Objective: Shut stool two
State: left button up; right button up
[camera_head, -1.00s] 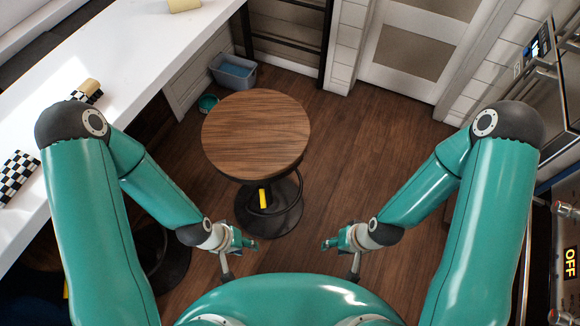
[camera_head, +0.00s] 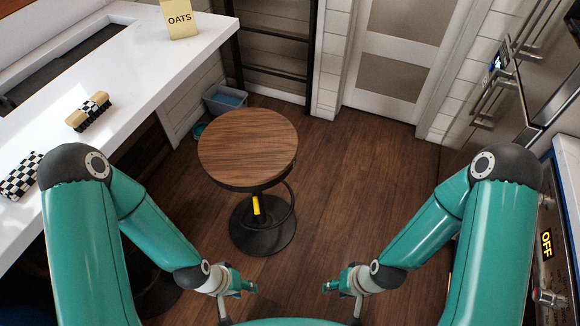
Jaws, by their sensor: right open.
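A stool with a round wooden seat (camera_head: 248,146) stands on the floor ahead of me, a little left of centre, out from under the counter. It has a dark pedestal base with a foot ring and a yellow mark (camera_head: 256,205) on its post. No number on it can be read. My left gripper (camera_head: 247,287) is below the stool's base in the picture, apart from it; whether its jaws are open is too small to tell. My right gripper (camera_head: 330,287) is open and empty over the floor. Part of another dark stool base (camera_head: 158,292) shows behind my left arm.
The white counter (camera_head: 140,75) runs along the left, with a box marked OATS (camera_head: 180,18), a checkered roll (camera_head: 89,111) and a checkered cloth (camera_head: 20,174). A grey bin (camera_head: 224,99) stands behind the stool. The wood floor (camera_head: 350,170) at centre right is clear.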

aim_at(268, 233)
jog(key=z, duration=0.05)
jog(key=i, duration=0.9)
jog(key=u, duration=0.05)
jog(key=k, duration=1.3)
jog(key=z, duration=0.35)
jog(key=i, duration=1.05)
jog(key=z, duration=0.4)
jog(key=i, duration=0.65)
jog(key=u, duration=0.15)
